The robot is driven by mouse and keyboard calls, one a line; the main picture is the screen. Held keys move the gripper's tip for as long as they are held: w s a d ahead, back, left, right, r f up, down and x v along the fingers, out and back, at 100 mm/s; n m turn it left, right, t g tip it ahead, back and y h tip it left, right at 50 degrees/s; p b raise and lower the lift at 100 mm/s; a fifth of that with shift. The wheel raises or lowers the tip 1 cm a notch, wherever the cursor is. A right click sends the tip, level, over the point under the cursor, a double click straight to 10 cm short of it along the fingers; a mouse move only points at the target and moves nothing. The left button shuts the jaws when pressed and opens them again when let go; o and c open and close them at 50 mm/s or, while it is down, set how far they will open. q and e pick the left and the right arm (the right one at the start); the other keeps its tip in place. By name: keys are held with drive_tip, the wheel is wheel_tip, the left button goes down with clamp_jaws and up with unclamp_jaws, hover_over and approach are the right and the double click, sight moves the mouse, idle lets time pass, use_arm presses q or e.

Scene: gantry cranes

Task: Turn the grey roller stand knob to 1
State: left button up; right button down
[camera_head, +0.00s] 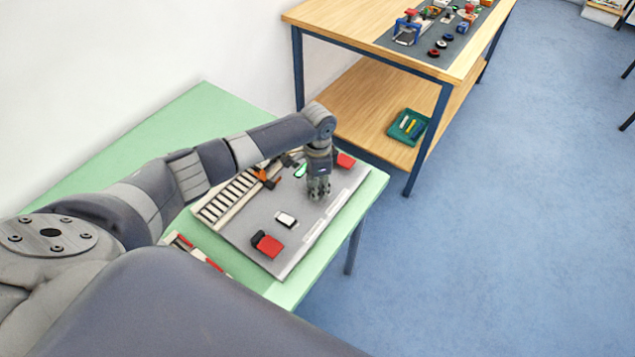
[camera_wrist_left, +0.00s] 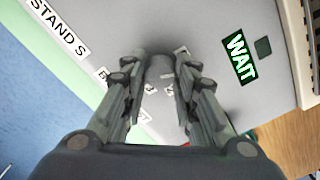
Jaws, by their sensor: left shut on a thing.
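My left gripper (camera_head: 318,193) points straight down onto the grey board (camera_head: 262,225) on the pale green table, near the board's right side. In the left wrist view its fingers (camera_wrist_left: 161,62) are shut on the grey knob (camera_wrist_left: 159,68), which shows between the fingertips. Small white marks lie around the knob, partly covered by the fingers, so its setting cannot be read. A white label reading "STAND S" (camera_wrist_left: 60,28) is at the upper left, cut off. A green "WAIT" sign (camera_wrist_left: 239,58) is to the right. My right gripper is not in view.
The board also carries a roller track (camera_head: 228,197), an orange part (camera_head: 265,175), a red and black block (camera_head: 267,244), a white block (camera_head: 286,219) and another red block (camera_head: 345,160). A wooden bench (camera_head: 340,30) stands beyond. Blue floor is clear at right.

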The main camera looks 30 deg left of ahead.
use_arm(q)
drive_tip(key=m, duration=0.3)
drive_tip(key=shift+m+p, duration=0.3)
drive_tip(key=shift+m, duration=0.7)
drive_tip(key=o, duration=1)
drive_tip(key=shift+o, duration=0.2)
wheel_tip(320, 180, up, 12)
